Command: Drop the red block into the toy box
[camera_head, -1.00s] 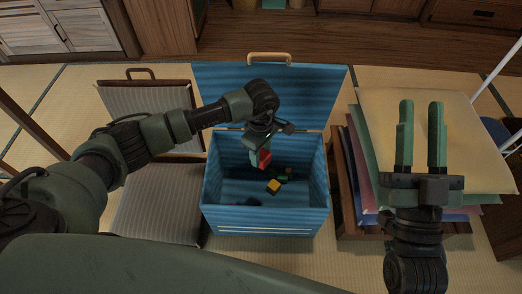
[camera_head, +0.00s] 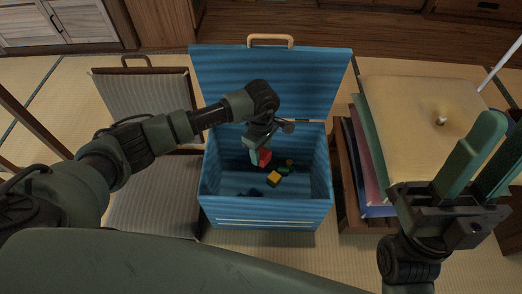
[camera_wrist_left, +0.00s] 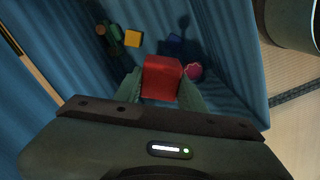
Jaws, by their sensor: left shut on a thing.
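The red block (camera_head: 264,157) is held between the fingers of my left gripper (camera_head: 259,155), which is shut on it. The gripper points down into the open blue toy box (camera_head: 266,213), near its back. In the left wrist view the red block (camera_wrist_left: 161,78) sits between both green fingertips, above the box floor. Inside the box lie a yellow block (camera_head: 274,179) and several small dark or green pieces. The box's lid (camera_head: 270,85) stands open behind it. My right gripper (camera_head: 484,160) is open and empty at the right, above the cushions.
A stack of flat cushions (camera_head: 415,100) stands right of the box. Grey striped folding seats (camera_head: 145,105) stand left of it. Wooden cabinets line the back. Tatami shows in front of the box.

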